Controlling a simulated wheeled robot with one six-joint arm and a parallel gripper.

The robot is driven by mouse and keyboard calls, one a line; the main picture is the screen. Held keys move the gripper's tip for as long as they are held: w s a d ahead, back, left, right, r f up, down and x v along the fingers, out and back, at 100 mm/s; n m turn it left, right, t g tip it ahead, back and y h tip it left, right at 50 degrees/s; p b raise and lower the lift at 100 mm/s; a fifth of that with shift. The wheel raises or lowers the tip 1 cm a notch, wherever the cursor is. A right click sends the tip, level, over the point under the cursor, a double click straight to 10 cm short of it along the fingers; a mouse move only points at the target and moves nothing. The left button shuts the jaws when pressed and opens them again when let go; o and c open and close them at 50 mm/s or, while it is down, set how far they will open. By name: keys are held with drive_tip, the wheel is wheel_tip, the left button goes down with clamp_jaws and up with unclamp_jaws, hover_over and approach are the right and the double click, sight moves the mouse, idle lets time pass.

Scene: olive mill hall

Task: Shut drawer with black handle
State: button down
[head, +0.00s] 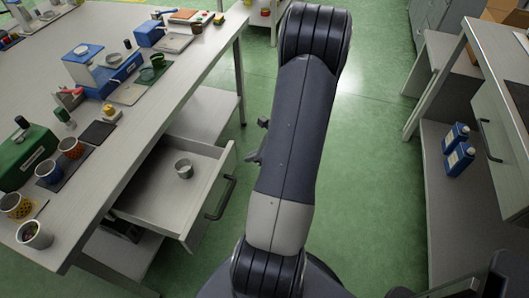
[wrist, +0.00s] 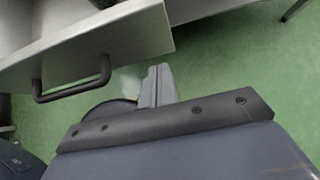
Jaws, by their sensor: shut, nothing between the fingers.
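The drawer (head: 205,200) with the black handle (head: 222,197) stands open under the left bench. A small grey cup (head: 184,168) is inside it. In the wrist view the drawer front (wrist: 110,52) and its black handle (wrist: 72,92) fill the upper left. My gripper (wrist: 158,84) is shut and empty, to the right of the handle and near the front's right end. It appears apart from the handle; whether it touches the front I cannot tell. In the head view my arm hides most of the gripper.
The left bench top (head: 150,80) carries cups, a green box (head: 28,155), blue devices and small trays. Another bench (head: 505,75) on the right has a dark-handled drawer (head: 505,140) and blue bottles (head: 458,148) on its shelf. Green floor (head: 375,130) is clear between the benches.

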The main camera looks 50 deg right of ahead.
sight(233, 156)
drive_tip(key=shift+w+a+r, duration=0.1)
drive_tip(key=shift+w+a, duration=0.25)
drive_tip(key=shift+w, duration=0.5)
drive_tip(key=shift+w+a+r, duration=0.1)
drive_tip(key=shift+w+a, duration=0.2)
drive_tip(key=shift+w, duration=0.55)
drive_tip(key=shift+w+a, duration=0.1)
drive_tip(key=w+a, duration=0.3)
drive_tip(key=w, duration=0.5)
drive_tip(key=w+a, duration=0.3)
drive_tip(key=w, duration=0.5)
drive_tip(key=w+a, duration=0.4)
drive_tip(key=w, duration=0.4)
drive_tip(key=shift+w+r, duration=0.1)
drive_tip(key=shift+w, duration=0.1)
